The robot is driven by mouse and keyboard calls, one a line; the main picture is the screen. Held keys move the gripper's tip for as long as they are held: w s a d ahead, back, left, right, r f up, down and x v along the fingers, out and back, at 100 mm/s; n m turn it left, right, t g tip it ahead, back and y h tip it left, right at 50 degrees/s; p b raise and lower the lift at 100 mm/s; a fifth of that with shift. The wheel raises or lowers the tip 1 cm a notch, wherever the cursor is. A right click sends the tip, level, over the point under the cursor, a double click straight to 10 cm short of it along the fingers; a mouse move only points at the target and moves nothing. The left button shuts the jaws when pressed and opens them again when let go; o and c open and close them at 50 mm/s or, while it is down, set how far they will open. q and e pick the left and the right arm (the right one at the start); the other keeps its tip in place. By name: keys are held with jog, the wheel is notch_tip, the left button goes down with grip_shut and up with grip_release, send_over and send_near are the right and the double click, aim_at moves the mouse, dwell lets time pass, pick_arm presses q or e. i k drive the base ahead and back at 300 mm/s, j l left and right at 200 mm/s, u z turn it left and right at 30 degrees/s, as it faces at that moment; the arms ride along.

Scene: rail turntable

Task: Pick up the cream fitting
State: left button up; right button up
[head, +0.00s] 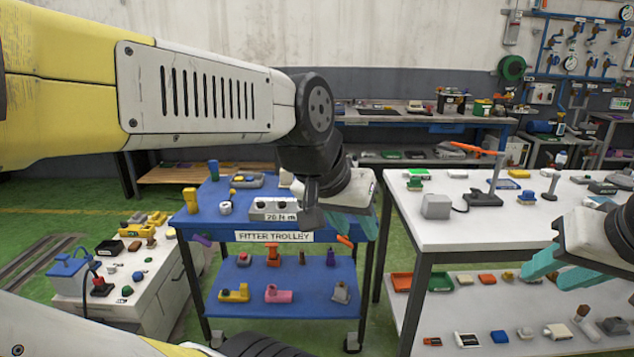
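No part is plainly the cream fitting. A small pale fitting (225,208) stands on the blue trolley's top, and another pale piece (286,178) lies further back, partly hidden by my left arm. I cannot tell whether either is cream. My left gripper (352,222) is over the right end of the blue trolley, to the right of both pale pieces, with teal fingers partly hidden by its own body. I see nothing held in it. My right gripper (562,268) is at the right, in front of the white table, its teal fingers apart and empty.
The blue trolley (240,235) holds several parts on two levels, including a grey box (273,209). A white table (450,235) with a lamp-like stand (484,198) is to the right. A cluttered low cabinet (140,300) stands at left. Green floor shows between them.

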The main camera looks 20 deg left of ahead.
aim_at(287, 178)
jog(key=i+u, duration=0.15)
jog(key=u, duration=0.25)
jog(key=i+u, duration=0.1)
jog(key=u, duration=0.3)
jog(key=i+l+u, duration=0.1)
jog(key=u, duration=0.3)
jog(key=i+l+u, duration=0.15)
jog(key=i+l, duration=0.15)
jog(key=i+l+u, duration=0.15)
jog(key=i+l, duration=0.15)
jog(key=l, duration=0.15)
jog(key=i+l+u, duration=0.15)
jog(key=l, duration=0.25)
jog(key=i, duration=0.1)
